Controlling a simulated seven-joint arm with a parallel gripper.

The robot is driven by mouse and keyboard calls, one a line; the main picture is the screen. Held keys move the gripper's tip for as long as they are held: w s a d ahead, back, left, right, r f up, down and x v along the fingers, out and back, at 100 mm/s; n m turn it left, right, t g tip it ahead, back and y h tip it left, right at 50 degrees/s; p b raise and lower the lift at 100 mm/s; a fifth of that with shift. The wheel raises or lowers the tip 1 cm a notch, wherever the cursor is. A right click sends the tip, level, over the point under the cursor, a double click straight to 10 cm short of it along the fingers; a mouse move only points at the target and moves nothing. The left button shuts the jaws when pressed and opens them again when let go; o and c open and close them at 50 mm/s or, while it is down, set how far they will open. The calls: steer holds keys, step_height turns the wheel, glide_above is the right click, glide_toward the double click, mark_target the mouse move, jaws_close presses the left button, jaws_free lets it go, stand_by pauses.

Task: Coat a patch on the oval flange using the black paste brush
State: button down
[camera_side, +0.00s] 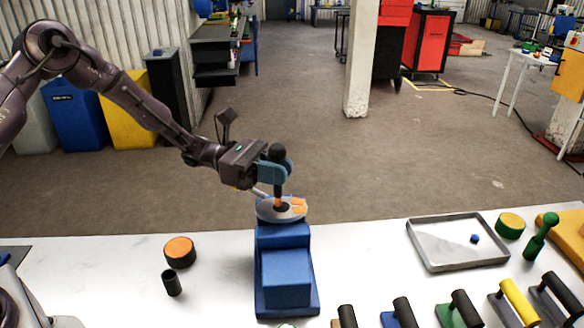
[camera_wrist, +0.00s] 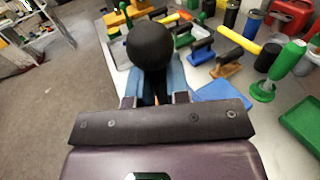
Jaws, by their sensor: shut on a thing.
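The black paste brush (camera_side: 277,152) has a round black knob on top and stands roughly upright. My gripper (camera_side: 275,173) is shut on it below the knob. In the wrist view the knob of the brush (camera_wrist: 151,45) hides most of what is below, with my blue gripper fingers (camera_wrist: 154,85) on either side. The oval flange (camera_side: 266,211) is grey and lies on top of a blue stepped stand (camera_side: 286,275). The brush's lower end is at the flange's top face; I cannot tell whether it touches. Orange marks (camera_side: 299,205) show on the flange's right side.
Left of the stand are an orange-topped black tin (camera_side: 180,251) and a black cup (camera_side: 172,284). To the right are a grey tray (camera_side: 440,262) with a small blue piece, a green tin (camera_side: 510,225), a green-handled tool (camera_side: 541,236) and several handled tools (camera_side: 458,310).

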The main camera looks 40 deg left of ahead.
steer(key=s+a, duration=0.3)
steer(key=a, duration=0.1)
steer(key=shift+w+d, duration=3.1)
steer(key=shift+d, duration=1.45)
steer(key=shift+s+a, duration=3.75)
steer(key=shift+a, duration=0.05)
steer(key=shift+w+d, duration=3.65)
steer(key=shift+d, duration=0.05)
step_height(320, 180, up, 8)
